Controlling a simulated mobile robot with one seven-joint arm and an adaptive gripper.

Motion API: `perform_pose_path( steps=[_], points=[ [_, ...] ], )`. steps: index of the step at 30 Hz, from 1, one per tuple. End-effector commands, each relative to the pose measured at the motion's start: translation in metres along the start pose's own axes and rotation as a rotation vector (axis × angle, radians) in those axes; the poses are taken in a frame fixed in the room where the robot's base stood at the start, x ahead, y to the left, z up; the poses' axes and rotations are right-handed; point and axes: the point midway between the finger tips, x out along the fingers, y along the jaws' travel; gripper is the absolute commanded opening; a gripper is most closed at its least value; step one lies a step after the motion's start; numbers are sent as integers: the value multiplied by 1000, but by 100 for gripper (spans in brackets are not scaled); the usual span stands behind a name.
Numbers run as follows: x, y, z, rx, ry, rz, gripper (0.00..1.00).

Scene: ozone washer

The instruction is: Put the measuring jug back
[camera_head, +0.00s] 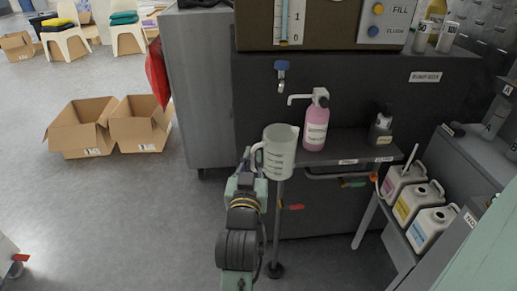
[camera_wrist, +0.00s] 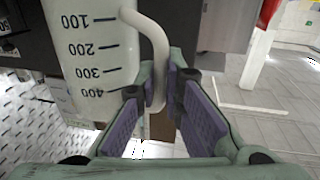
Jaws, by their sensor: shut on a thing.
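The measuring jug (camera_head: 280,155) is a translucent white jug with a side handle. It looks upright at the left end of the dark shelf (camera_head: 335,145); I cannot tell whether it touches the shelf. My gripper (camera_head: 253,163) is left of the jug and shut on its handle. In the wrist view the jug (camera_wrist: 92,50) fills the upper left with its graduations showing upside down, and its curved handle runs between the purple pads of my gripper (camera_wrist: 165,90).
A pink pump bottle (camera_head: 315,125) stands on the shelf just right of the jug. A dark bottle (camera_head: 381,127) is at the shelf's right end. Several white canisters (camera_head: 410,200) sit lower right. Cardboard boxes (camera_head: 110,125) lie on the open floor at left.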

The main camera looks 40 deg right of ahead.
Motion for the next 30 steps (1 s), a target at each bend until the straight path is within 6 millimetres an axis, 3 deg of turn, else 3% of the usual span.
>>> perform_pose_path(
  steps=[7, 12, 15, 20, 26, 30],
  points=[
    [28, 0, 5, -3, 9, 1, 0],
    [71, 1, -3, -2, 0, 2, 0],
    [86, 1, -2, -1, -1, 2, 0],
    [98, 0, -1, -1, 1, 1, 0],
    [129, 1, -2, -2, 1, 2, 0],
    [129, 1, 14, -1, -1, 2, 0]
  ],
)
